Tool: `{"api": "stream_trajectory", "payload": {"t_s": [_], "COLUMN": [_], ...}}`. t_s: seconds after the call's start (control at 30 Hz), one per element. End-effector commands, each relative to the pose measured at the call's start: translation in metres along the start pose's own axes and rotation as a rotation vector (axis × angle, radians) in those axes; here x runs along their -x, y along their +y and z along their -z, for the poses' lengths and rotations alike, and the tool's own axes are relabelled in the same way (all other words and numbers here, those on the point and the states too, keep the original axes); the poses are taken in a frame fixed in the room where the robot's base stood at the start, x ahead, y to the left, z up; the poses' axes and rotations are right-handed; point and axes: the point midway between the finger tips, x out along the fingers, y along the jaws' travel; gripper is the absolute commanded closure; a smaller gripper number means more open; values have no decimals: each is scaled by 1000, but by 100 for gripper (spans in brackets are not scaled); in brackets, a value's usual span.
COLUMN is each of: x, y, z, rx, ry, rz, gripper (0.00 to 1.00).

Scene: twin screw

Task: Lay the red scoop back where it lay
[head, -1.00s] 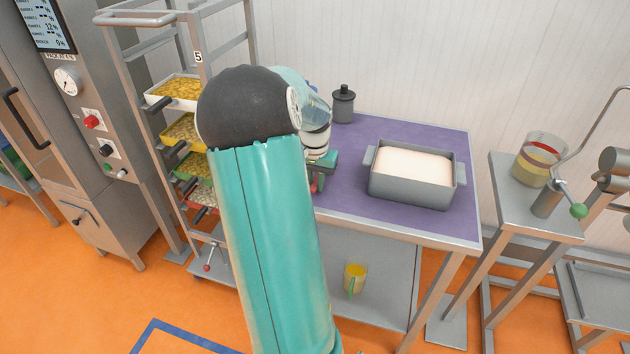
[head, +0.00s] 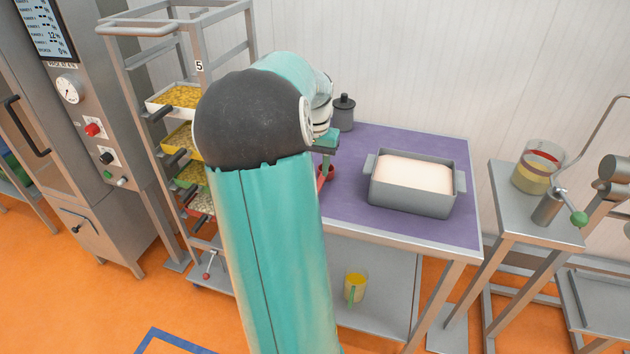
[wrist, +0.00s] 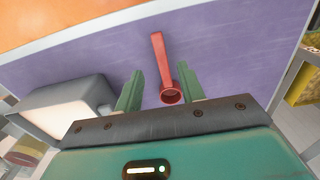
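The red scoop (head: 327,172) lies on the purple top of the table (head: 350,207), at its left side, below my gripper (head: 328,143). In the wrist view the scoop (wrist: 159,60) shows whole, its round cup near my gripper and its handle pointing towards the table edge. My gripper's two green fingers (wrist: 159,70) stand apart on either side of the scoop, with purple surface showing between each finger and the scoop. My gripper is open and empty. My arm hides part of the table's left side in the head view.
A grey tub of pale powder (head: 412,190) stands right of the scoop. A dark lidded jar (head: 343,112) stands behind. A rack of trays (head: 180,97) is on the left. A yellow mug (head: 356,285) stands on the lower shelf.

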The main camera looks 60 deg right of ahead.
Motion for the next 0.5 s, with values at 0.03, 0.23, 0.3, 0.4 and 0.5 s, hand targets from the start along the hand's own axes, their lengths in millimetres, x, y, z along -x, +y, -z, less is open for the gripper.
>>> {"api": "stream_trajectory", "payload": {"t_s": [0.03, 0.23, 0.3, 0.4, 0.5], "x": [10, 31, 34, 34, 34], "y": [0, 0, 0, 0, 0], "z": [0, 0, 0, 0, 0], "rx": [1, 0, 0, 0, 1], "ry": [3, 1, 0, -1, -1], "rz": [1, 0, -1, -1, 0], "gripper": [61, 61, 61, 61, 61]}}
